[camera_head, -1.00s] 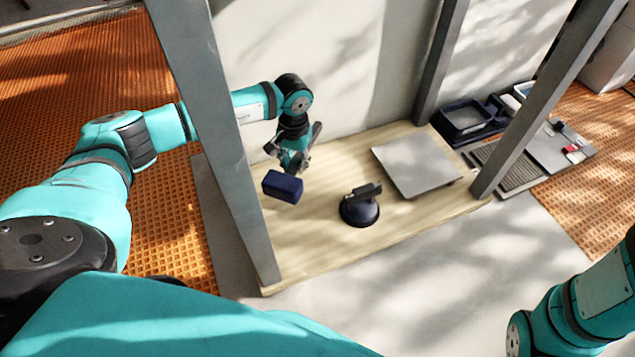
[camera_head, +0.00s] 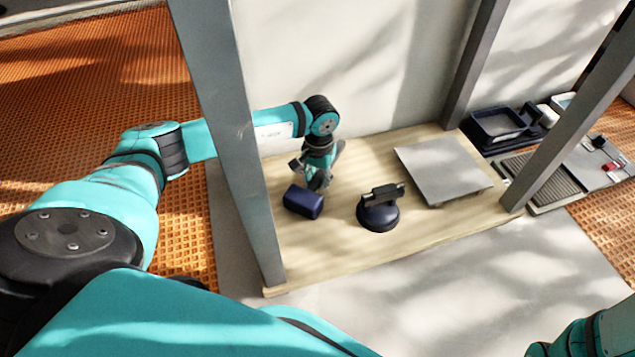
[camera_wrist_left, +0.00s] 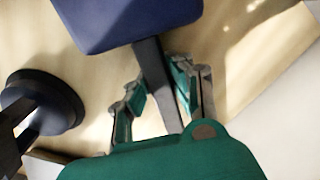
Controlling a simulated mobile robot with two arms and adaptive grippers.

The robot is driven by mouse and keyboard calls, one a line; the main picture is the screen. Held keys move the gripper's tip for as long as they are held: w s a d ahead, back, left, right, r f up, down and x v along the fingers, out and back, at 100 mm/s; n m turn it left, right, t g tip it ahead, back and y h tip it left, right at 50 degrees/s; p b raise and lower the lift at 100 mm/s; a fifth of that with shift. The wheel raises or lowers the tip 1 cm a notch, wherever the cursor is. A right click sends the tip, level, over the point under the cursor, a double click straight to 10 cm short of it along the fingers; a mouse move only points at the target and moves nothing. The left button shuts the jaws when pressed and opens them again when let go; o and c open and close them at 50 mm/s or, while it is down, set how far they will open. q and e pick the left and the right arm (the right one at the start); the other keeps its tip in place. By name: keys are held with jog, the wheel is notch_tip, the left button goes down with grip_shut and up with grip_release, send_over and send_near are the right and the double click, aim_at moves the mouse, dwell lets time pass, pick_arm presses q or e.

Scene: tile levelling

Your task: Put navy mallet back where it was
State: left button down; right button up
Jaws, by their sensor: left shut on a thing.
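The navy mallet (camera_head: 303,202) is at the left part of the wooden board, its block-shaped head toward the front. My left gripper (camera_head: 318,180) is shut on its dark handle. In the left wrist view the mallet's head (camera_wrist_left: 130,18) fills the top, and the handle (camera_wrist_left: 158,85) runs down between the fingers of my left gripper (camera_wrist_left: 155,90). The head is close to the board; I cannot tell whether it touches. My right gripper is not in view; only part of my right arm shows at the lower right.
The wooden board (camera_head: 350,250) lies between grey posts (camera_head: 232,130). A dark suction cup with a handle (camera_head: 378,212) stands right of the mallet, and a grey tile (camera_head: 443,168) lies beyond it. Navy trays (camera_head: 497,127) are at the right. A pale wall stands behind.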

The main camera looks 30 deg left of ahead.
aim_at(318, 179)
pick_arm(q)
jog(key=c, duration=1.2)
grip_release()
notch_tip(318, 179, up, 12)
jog(key=p, duration=0.9)
jog(key=shift+d, duration=0.15)
jog(key=shift+s, duration=0.1)
